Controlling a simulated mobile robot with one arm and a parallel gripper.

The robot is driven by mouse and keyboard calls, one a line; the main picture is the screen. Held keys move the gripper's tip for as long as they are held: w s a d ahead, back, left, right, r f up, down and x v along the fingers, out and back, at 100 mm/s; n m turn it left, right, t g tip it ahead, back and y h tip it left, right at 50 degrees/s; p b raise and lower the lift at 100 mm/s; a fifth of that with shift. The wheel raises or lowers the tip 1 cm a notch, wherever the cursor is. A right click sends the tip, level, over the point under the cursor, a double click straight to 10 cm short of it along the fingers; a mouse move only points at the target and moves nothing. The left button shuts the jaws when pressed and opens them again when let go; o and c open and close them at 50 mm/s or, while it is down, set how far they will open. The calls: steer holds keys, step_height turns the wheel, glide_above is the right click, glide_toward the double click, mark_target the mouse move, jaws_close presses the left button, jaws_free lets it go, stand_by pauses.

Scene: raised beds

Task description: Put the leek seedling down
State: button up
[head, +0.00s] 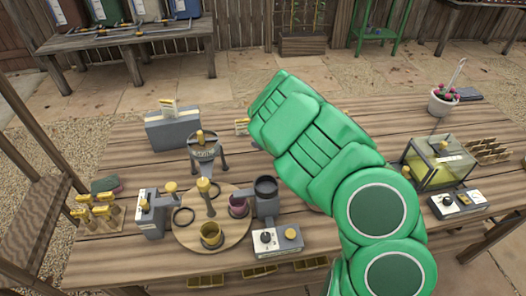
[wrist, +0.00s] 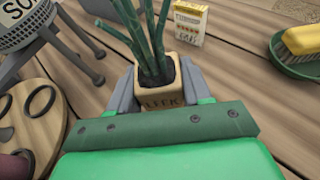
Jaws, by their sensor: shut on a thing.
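The leek seedling (wrist: 160,99) is a small tan square pot marked "LEEK" with dark soil and several green stalks rising from it. It shows in the wrist view, upright between the grey fingers of my gripper (wrist: 157,92). My gripper is shut on the pot. Wooden table boards show around it; I cannot tell whether the pot touches them. In the head view my green arm hides the gripper and the seedling.
In the wrist view a small yellow-and-white box (wrist: 187,22) stands just behind the pot, and a brush on a green dish (wrist: 300,45) lies at right. A grey sieve stand (wrist: 35,30) and round wooden board (wrist: 35,112) are at left. A glass case (head: 437,163) stands right of my arm.

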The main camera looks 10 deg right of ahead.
mark_target(263, 156)
steer(key=shift+f, duration=2.5)
steer(key=o, duration=1.1)
steer(key=shift+f, duration=0.1)
steer(key=shift+c, duration=0.2)
steer(key=v, duration=1.2)
